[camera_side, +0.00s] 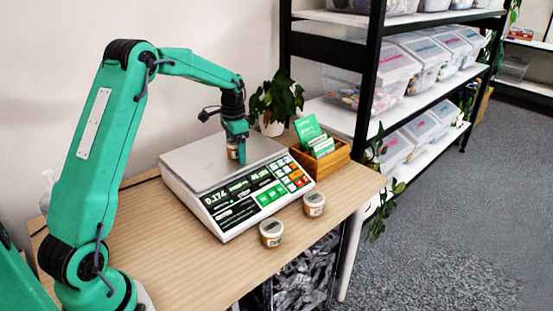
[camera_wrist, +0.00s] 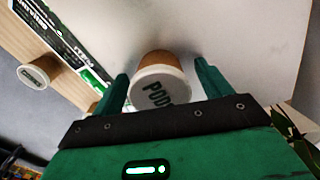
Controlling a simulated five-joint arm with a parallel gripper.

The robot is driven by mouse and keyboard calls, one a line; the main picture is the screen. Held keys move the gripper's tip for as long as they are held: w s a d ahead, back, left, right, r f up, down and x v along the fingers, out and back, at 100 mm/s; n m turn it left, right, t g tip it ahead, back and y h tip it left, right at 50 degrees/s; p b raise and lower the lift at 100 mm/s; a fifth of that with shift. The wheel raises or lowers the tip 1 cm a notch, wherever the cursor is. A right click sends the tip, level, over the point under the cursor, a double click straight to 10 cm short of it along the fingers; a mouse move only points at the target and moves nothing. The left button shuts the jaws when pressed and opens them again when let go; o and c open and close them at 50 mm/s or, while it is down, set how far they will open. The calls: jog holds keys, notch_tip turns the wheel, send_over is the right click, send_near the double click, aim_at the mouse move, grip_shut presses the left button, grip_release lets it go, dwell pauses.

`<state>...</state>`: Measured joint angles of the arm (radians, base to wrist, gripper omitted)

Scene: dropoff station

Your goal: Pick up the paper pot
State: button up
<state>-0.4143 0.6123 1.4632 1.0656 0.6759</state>
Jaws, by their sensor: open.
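A small paper pot (camera_side: 232,153) with a brown side and a white lid stands on the scale's metal plate (camera_side: 195,163). In the wrist view the pot (camera_wrist: 158,84) shows dark lettering on its lid and lies between my two green fingers. My gripper (camera_side: 239,152) is open around it, pointing down at the plate. Small gaps show between the pot and the fingers in the wrist view (camera_wrist: 161,72). In the side view the gripper partly hides the pot.
Two similar pots, a nearer one (camera_side: 271,233) and a farther one (camera_side: 314,204), stand on the wooden table (camera_side: 180,255) in front of the scale. A wooden box of cards (camera_side: 325,160) and a potted plant (camera_side: 275,100) are close by on the right.

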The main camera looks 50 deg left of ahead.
dwell(0.4)
jog(key=c, duration=1.3)
jog(key=shift+o, duration=0.2)
jog(key=shift+r, duration=0.1)
jog(key=shift+r, duration=0.4)
notch_tip(320, 180, up, 3)
jog(key=shift+r, duration=0.1)
jog(key=s+d+r, duration=0.1)
jog(key=d+r, duration=0.6)
jog(key=d, duration=0.4)
jog(key=shift+s+d, duration=0.25)
jog(key=shift+d, duration=0.05)
jog(key=shift+f, duration=0.1)
